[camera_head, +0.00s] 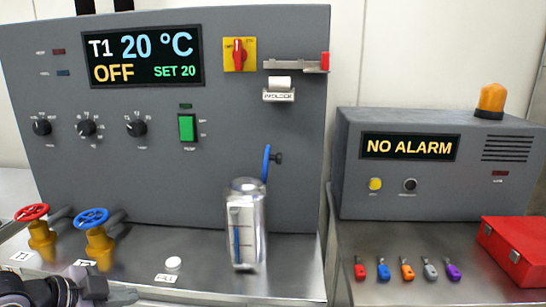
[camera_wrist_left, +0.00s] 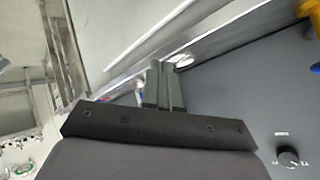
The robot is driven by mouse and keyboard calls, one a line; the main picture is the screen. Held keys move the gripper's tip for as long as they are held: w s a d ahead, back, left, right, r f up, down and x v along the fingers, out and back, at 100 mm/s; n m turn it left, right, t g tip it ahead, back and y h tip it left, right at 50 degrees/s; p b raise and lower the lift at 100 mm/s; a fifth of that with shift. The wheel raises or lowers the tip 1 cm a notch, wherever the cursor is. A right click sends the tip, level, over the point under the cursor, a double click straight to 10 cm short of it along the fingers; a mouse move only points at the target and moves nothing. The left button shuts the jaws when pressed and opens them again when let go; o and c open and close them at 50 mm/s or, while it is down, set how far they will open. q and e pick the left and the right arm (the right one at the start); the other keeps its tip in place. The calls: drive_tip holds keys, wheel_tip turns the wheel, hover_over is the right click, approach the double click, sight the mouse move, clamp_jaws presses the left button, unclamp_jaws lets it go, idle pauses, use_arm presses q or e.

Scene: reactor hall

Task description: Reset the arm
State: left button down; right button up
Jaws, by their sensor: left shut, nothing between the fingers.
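My left gripper (camera_head: 122,296) is at the bottom left corner of the head view, low in front of the grey control panel (camera_head: 210,190). In the left wrist view its two fingers (camera_wrist_left: 163,85) are together with nothing between them. It is in front of the valves, apart from the red valve wheel (camera_head: 31,212) and the blue valve wheel (camera_head: 92,218). My right gripper is not in view.
A clear cylinder (camera_head: 246,225) stands on the metal ledge near a blue lever (camera_head: 266,162). A white button (camera_head: 173,263) is on the ledge. At right are an alarm box (camera_head: 400,185), several small coloured tags (camera_head: 407,269) and a red case (camera_head: 515,250).

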use_arm(q)
drive_tip(key=s+d+f+n+t, duration=0.1)
drive_tip(key=s+d+f+n, duration=0.2)
drive_tip(key=f, duration=0.5)
drive_tip(key=s+d+f+n+t, duration=0.1)
drive_tip(key=s+d+f+n, duration=0.15)
drive_tip(key=f, duration=0.55)
drive_tip(key=s+d+f+n+y, duration=0.1)
drive_tip(key=s+f+n+y, duration=0.2)
drive_tip(key=s+f+n, duration=0.2)
drive_tip(key=s+f, duration=0.3)
drive_tip(key=s, duration=0.4)
drive_tip(key=shift+s+d+f, duration=0.15)
drive_tip(key=shift+s+f, duration=0.25)
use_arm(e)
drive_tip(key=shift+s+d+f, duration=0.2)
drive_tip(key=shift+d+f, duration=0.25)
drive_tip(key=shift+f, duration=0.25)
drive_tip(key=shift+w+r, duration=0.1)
